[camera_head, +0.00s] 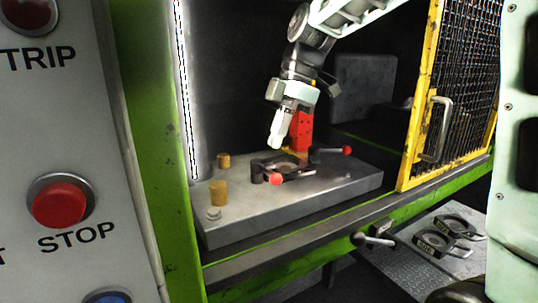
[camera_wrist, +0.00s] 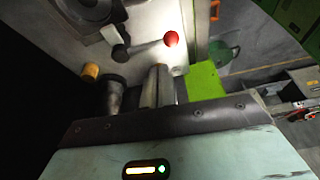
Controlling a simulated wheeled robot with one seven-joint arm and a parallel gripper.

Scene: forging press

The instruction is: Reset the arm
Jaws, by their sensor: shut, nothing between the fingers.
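My gripper (camera_head: 276,140) hangs from my arm inside the press opening, above the grey bed plate (camera_head: 225,233). Its fingers are together with nothing between them. In the wrist view the shut fingers (camera_wrist: 157,88) point down past the bed's edge. A dark clamp fixture (camera_head: 270,167) with red-knobbed handles sits on the plate just below the gripper, apart from it. One red knob (camera_wrist: 171,39) shows close to the fingers in the wrist view; I cannot tell the gap.
A red block (camera_head: 301,130) stands behind the gripper. Brass posts (camera_head: 218,194) rise from the plate's left. A yellow mesh guard (camera_head: 418,120) stands at right, and the green frame (camera_head: 160,150) at left. A button panel with a red STOP button (camera_head: 60,202) is in the foreground.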

